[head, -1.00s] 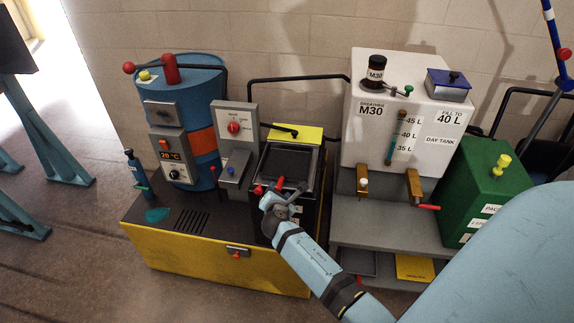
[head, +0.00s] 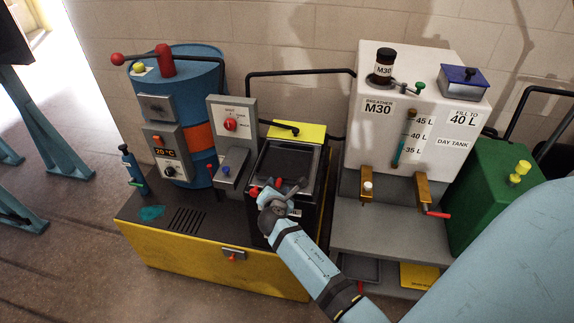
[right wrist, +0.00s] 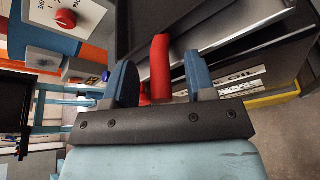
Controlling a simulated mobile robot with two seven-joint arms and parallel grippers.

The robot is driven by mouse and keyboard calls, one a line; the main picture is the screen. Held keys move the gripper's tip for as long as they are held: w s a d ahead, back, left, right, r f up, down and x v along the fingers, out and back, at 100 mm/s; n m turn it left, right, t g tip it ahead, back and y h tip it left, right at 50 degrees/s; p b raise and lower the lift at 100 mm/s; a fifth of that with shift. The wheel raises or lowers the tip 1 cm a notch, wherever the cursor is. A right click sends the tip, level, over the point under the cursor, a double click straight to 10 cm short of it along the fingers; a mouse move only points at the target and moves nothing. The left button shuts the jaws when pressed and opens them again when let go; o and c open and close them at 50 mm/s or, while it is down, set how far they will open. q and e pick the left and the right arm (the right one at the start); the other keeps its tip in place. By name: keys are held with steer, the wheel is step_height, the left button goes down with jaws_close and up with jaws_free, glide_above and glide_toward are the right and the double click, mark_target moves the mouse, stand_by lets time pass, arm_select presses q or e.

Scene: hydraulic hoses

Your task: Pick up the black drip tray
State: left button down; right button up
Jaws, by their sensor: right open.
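A dark shallow tray (head: 360,267), which looks like the black drip tray, lies low under the front of the grey stand. It is partly hidden by the shelf above and by my right arm. My right gripper (head: 270,193) is at the front of the black open-topped box (head: 288,160), up and left of that tray and well apart from it. In the right wrist view its blue fingers (right wrist: 160,82) are open, with a red handle (right wrist: 160,65) between them; whether they touch it I cannot tell. My left gripper is not in view.
A yellow plate (head: 419,275) lies right of the tray. The grey stand (head: 390,236) carries a white day tank (head: 415,110) with brown taps. A yellow-sided bench (head: 190,255) with a blue drum (head: 205,95) stands left. Floor at lower left is clear.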

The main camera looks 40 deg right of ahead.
steer(key=shift+w+d+f, duration=0.25)
steer(key=shift+w, duration=0.1)
steer(key=shift+s+r, duration=0.1)
steer(key=shift+r, duration=0.05)
steer(key=shift+a, duration=0.1)
steer(key=shift+c, duration=1.1)
jaws_close()
steer(key=shift+r, duration=0.1)
